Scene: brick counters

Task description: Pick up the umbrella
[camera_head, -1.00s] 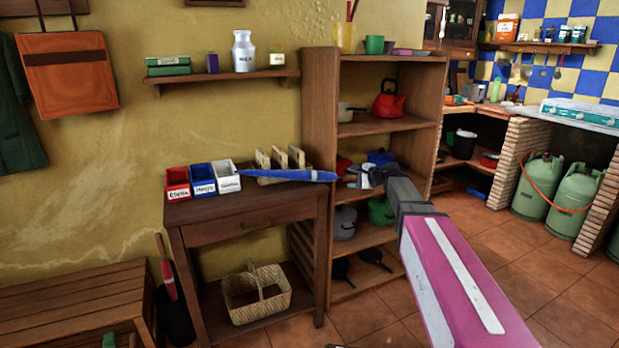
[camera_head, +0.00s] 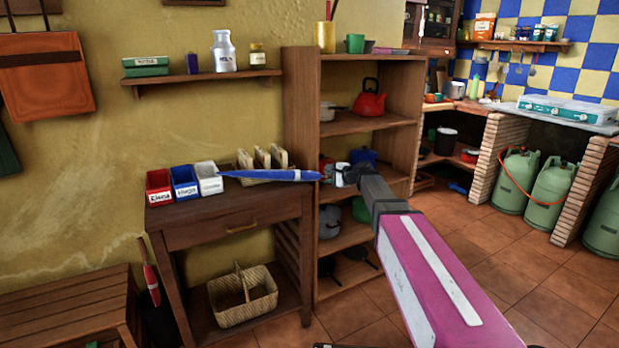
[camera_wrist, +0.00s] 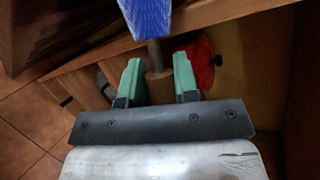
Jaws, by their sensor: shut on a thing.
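The blue umbrella (camera_head: 275,175) lies sideways at the wooden side table, its thin tip pointing left beside the white box. Whether it rests on the tabletop or is just above it, I cannot tell. My gripper (camera_head: 338,177) is at its right end, in front of the open shelf. In the wrist view, the blue canopy (camera_wrist: 147,15) is at the top, with a grey shaft and a brown handle (camera_wrist: 157,88) below it. The handle is between the green fingers of my gripper (camera_wrist: 158,80), which is shut on it. The handle's lower end is hidden.
Red, blue and white labelled boxes (camera_head: 185,182) and a wicker holder (camera_head: 262,165) stand on the side table (camera_head: 235,215). The wooden shelf (camera_head: 300,130) with pots and a red kettle (camera_head: 370,100) is behind my gripper. The tiled floor (camera_head: 480,260) at right is open.

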